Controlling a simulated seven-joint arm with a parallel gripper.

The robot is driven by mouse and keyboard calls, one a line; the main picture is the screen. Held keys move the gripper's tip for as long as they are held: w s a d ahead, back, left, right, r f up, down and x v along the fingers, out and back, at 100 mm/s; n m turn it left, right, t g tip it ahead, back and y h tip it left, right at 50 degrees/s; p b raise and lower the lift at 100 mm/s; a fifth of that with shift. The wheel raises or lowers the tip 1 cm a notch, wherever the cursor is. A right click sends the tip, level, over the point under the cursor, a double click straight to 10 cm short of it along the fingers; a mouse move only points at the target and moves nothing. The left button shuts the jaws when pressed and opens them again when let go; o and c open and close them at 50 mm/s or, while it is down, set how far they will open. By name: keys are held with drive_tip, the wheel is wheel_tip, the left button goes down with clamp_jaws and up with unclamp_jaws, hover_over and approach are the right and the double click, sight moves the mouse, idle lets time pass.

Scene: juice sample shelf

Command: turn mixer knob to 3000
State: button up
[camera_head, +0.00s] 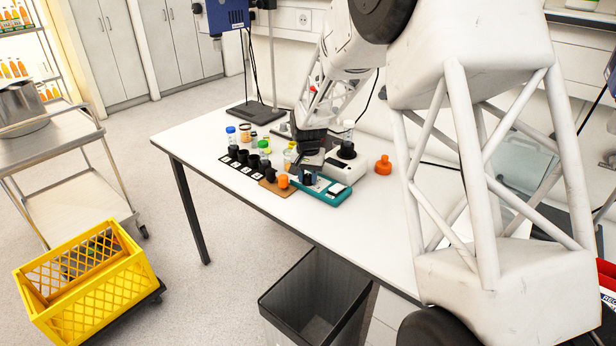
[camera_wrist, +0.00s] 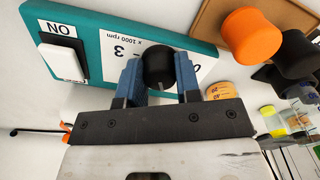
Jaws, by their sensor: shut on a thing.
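The mixer is a teal box with a white label (camera_wrist: 118,48) that reads "3" and "x 1000 rpm". It also shows on the table in the head view (camera_head: 337,198). Its round black knob (camera_wrist: 158,66) is between the two blue fingers of my gripper (camera_wrist: 160,78), which is shut on it. A short light mark shows on the knob's near side. Part of the dial scale is hidden by the knob and fingers. A white switch (camera_wrist: 62,62) marked "ON" is at the mixer's end. In the head view my arm hides part of the mixer.
An orange cap (camera_wrist: 251,35) and black caps (camera_wrist: 297,55) are beside the mixer. Several vials and a row of black holders (camera_head: 243,157) stand left of it. An orange flask-shaped piece (camera_head: 383,165) is to its right. The table's front right (camera_head: 375,235) is clear.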

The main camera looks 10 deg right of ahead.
drive_tip(key=m, duration=2.3)
drive_tip(key=shift+m, duration=0.3)
drive_tip(key=o, duration=0.9)
drive_tip(key=shift+o, duration=0.2)
drive_tip(key=shift+r, duration=0.1)
